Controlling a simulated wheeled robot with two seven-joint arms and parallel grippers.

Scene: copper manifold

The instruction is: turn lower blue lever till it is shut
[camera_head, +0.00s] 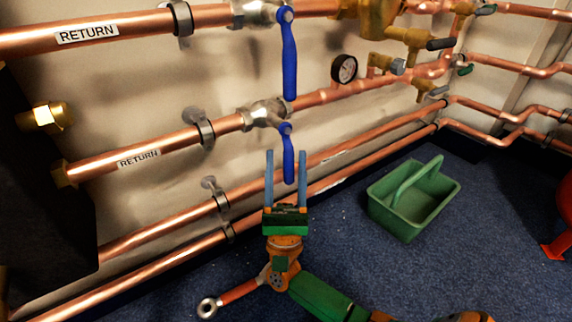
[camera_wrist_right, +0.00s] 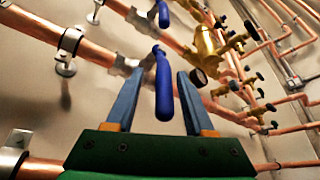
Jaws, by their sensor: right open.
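The lower blue lever (camera_head: 288,155) hangs down from a silver valve (camera_head: 263,113) on the lower RETURN pipe, roughly at right angles to the pipe. My right gripper (camera_head: 286,153) is open, its two blue fingers pointing up, with the lower end of the lever showing between them. In the right wrist view the lever (camera_wrist_right: 163,85) also shows between the open fingers (camera_wrist_right: 157,90), apart from both as far as I can see. The upper blue lever (camera_head: 289,55) hangs down from the upper RETURN pipe's valve. My left gripper is not in view.
Copper pipes (camera_head: 180,221) run along the wall below the lever. A pressure gauge (camera_head: 344,69) and brass valves (camera_head: 408,38) are to the right. A green tote (camera_head: 384,216) stands on the blue carpet, and a red object (camera_head: 565,210) is at the right edge.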

